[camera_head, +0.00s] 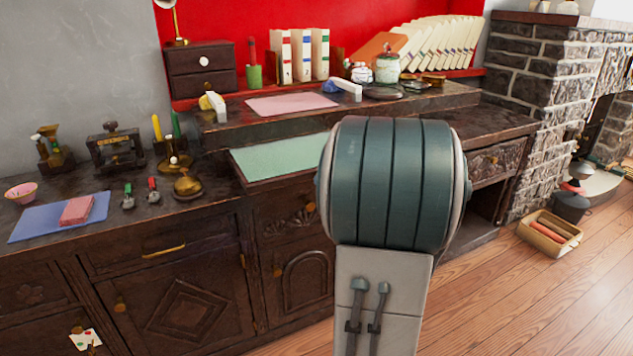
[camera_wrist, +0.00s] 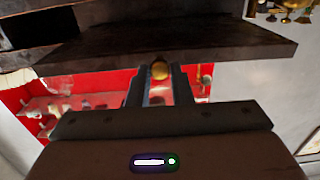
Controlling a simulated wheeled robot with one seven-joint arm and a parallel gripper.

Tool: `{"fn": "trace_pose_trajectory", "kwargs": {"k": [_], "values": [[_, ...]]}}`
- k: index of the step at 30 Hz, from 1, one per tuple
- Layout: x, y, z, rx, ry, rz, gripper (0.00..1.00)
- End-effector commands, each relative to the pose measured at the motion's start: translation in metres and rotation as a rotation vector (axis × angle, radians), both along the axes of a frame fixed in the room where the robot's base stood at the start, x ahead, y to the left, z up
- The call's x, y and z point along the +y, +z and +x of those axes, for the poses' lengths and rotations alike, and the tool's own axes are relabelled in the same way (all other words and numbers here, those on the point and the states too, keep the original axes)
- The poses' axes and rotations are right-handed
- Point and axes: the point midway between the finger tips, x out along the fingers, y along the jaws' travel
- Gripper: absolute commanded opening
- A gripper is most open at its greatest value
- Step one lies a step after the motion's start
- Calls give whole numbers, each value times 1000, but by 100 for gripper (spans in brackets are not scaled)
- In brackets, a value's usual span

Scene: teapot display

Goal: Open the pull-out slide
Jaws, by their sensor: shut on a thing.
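The pull-out slide (camera_head: 277,157) has a pale green top with a dark wooden edge. It shows in the camera_head view under the raised desk shelf, at the middle of the desk. Its green top is exposed in front of the shelf, so it stands at least partly out. My arm hides its right end. In the camera_wrist view a dark wooden board (camera_wrist: 95,55) spans the picture, with a round brass knob (camera_wrist: 159,69) at its edge. My gripper (camera_wrist: 158,78) has its two fingers on either side of this knob and is shut on it. My gripper is hidden in the camera_head view.
A pink sheet (camera_head: 290,105) lies on the raised shelf. A blue folder (camera_head: 35,224), stamps and a brass bell (camera_head: 187,185) stand on the left desktop. A stone fireplace (camera_head: 540,85) is at the right.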

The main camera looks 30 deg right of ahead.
Motion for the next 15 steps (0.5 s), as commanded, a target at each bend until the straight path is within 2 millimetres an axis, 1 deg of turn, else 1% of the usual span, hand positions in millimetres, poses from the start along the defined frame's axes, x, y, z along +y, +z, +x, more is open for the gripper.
{"fn": "trace_pose_trajectory", "kwargs": {"k": [6,7,8,9,15], "values": [[1,-3,-2,7,0,3,0],[1,-3,-3,7,0,3,28],[1,-4,-2,7,0,3,36],[1,-3,-2,7,0,3,41],[2,-2,-1,5,2,2,41]]}}
